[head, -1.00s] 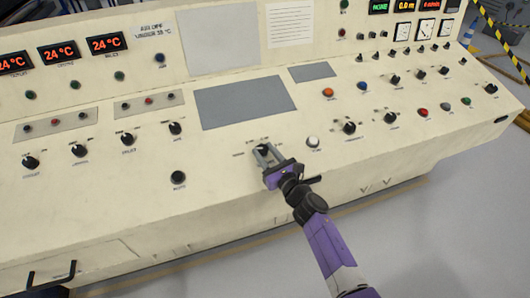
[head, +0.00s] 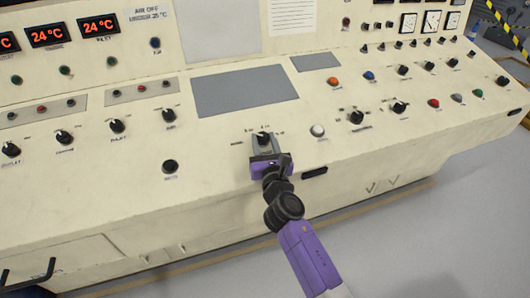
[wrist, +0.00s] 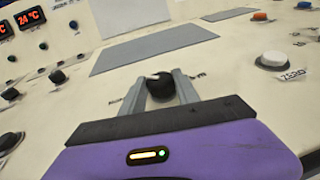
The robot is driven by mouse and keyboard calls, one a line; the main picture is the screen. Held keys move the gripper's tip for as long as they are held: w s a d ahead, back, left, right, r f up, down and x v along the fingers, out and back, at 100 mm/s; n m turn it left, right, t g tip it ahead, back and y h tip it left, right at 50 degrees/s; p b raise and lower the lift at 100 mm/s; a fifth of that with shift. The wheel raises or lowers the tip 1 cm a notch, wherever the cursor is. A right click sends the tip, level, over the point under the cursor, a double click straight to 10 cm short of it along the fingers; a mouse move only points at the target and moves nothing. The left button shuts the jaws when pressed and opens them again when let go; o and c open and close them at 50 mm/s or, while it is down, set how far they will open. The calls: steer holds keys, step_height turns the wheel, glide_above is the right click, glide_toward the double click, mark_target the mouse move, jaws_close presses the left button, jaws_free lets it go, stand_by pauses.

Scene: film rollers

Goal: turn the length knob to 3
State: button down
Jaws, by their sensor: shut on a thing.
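The length knob is a black round knob (head: 264,139) on the sloped cream panel, below the grey screen. It also shows in the wrist view (wrist: 161,87), with a pale pointer mark toward its upper left. Labels sit around it but are too small to read, so I cannot tell its setting. My gripper (head: 264,143) is at the knob, with its grey fingers on either side. In the wrist view the fingers (wrist: 161,92) are closed against the knob's sides. The lower part of the knob is partly hidden by the gripper.
A white ZERO button (wrist: 273,60) sits to the right of the knob, close to my gripper. A black button (head: 170,167) lies to the left. More knobs (head: 356,117) stand farther right. The grey screen (head: 245,90) is flat above the knob.

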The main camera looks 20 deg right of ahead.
steer(key=m+h+b, duration=0.1)
steer(key=m+g+h+b, duration=0.1)
steer(key=h, duration=0.1)
steer(key=m+h+b, duration=0.1)
steer(key=shift+w+a+f+m, duration=0.1)
steer(key=shift+a+m, duration=0.25)
steer(key=shift+m, duration=0.05)
steer(key=shift+a+m+g+h+b, duration=0.1)
steer(key=shift+m+g+h+b, duration=0.5)
steer(key=shift+m+g+h, duration=1.15)
steer(key=shift+t+h, duration=0.25)
steer(key=shift+h, duration=0.1)
steer(key=c, duration=0.9)
jaws_free()
steer(key=v, duration=0.7)
steer(key=shift+s+a+p, duration=0.2)
steer(key=shift+s+p, duration=0.05)
steer(key=shift+p, duration=0.05)
